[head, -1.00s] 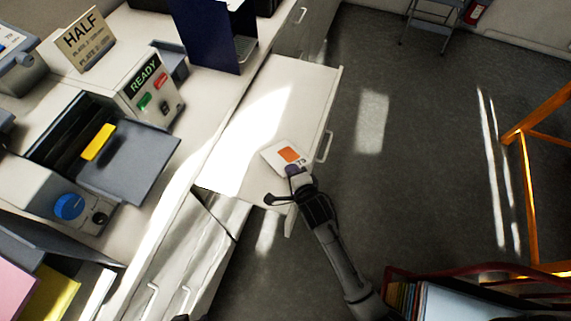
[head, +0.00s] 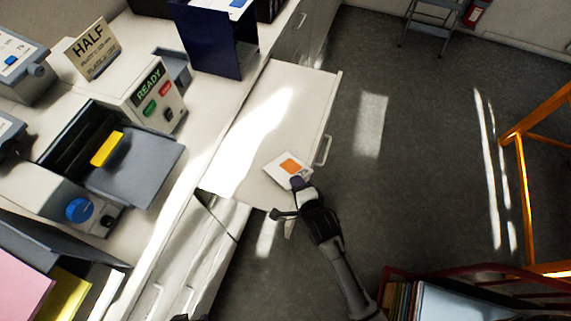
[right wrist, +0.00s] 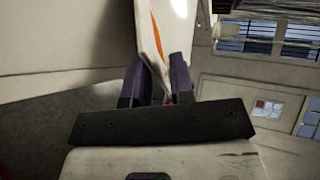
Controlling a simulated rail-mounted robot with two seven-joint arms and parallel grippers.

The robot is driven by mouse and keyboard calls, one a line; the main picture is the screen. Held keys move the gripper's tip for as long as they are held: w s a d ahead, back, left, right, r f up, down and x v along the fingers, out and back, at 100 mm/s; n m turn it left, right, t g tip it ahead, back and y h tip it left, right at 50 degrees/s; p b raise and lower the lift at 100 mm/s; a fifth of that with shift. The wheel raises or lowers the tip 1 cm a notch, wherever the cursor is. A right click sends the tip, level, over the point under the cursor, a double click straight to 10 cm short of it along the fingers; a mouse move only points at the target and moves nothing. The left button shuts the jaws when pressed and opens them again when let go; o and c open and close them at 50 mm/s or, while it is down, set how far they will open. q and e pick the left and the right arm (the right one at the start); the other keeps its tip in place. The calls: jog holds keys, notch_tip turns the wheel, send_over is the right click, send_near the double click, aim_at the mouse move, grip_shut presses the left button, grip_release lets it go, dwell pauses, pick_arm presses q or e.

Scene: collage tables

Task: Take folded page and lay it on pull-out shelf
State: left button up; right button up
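The folded page (head: 281,174) is white with an orange patch. It is in my right gripper (head: 298,185), over the outer near part of the white pull-out shelf (head: 290,110). In the right wrist view the page (right wrist: 176,35) stands up between the two purple-grey fingers of my right gripper (right wrist: 160,85), which are closed on it. I cannot tell whether the page touches the shelf. The shelf sticks out from the counter, with sunlight across it. My left gripper does not show clearly in any view.
A machine with a READY panel (head: 150,88) and a grey tray (head: 140,170) stands on the counter to the left. A dark blue divider (head: 215,40) rises at the shelf's far left. Most of the shelf is bare. A red-framed bin (head: 500,270) stands at lower right.

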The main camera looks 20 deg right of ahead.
jog(key=p+v, duration=0.2)
jog(key=v, duration=0.2)
jog(key=shift+w, duration=0.1)
notch_tip(320, 180, up, 7)
jog(key=s+p, duration=0.3)
jog(key=p, duration=0.5)
jog(key=shift+w, duration=0.1)
